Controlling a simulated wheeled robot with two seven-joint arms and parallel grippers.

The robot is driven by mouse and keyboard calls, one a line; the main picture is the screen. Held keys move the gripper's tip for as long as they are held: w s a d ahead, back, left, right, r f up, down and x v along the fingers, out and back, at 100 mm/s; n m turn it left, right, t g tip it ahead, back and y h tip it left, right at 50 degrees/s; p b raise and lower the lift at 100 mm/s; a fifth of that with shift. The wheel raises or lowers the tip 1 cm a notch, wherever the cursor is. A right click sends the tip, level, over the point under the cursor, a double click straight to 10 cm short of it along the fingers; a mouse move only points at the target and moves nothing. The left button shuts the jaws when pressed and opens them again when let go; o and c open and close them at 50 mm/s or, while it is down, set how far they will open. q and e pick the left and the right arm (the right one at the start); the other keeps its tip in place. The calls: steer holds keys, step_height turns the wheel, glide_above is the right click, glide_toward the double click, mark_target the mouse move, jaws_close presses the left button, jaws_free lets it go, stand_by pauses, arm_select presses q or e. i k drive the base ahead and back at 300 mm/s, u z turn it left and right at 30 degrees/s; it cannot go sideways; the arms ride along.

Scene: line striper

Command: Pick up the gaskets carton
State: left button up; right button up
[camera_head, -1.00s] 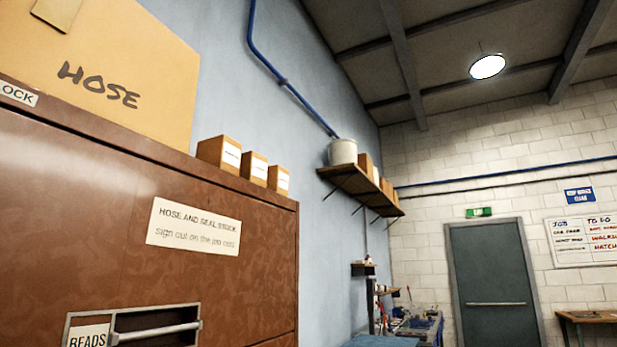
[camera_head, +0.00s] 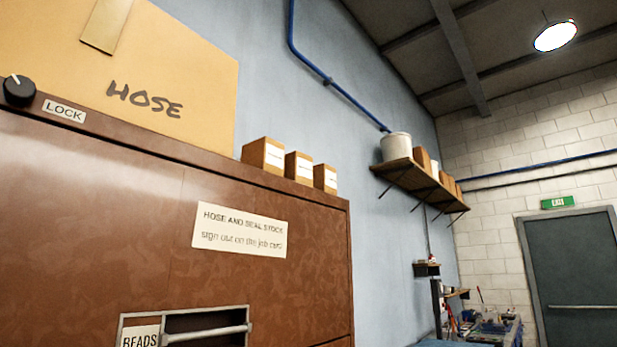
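No carton that I can read as gaskets is in view. Three small brown cartons with white labels stand in a row on top of the brown cabinet (camera_head: 120,215), at its right end: a left carton (camera_head: 255,153), a middle carton (camera_head: 291,165) and a right carton (camera_head: 319,177). Their labels are too small to read. A large tan carton marked HOSE (camera_head: 190,70) stands on the cabinet to their left. Neither of my grippers is in view.
The cabinet has a "hose and seal stock" sign (camera_head: 240,230), a lock knob (camera_head: 19,90) and a drawer handle (camera_head: 208,335). A wall shelf (camera_head: 410,174) holds a white bucket (camera_head: 396,147) and several brown cartons. A workbench and a grey door (camera_head: 575,270) are farther back.

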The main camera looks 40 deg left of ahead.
mark_target(298, 166)
steer(key=u, duration=0.05)
steer(key=i, duration=2)
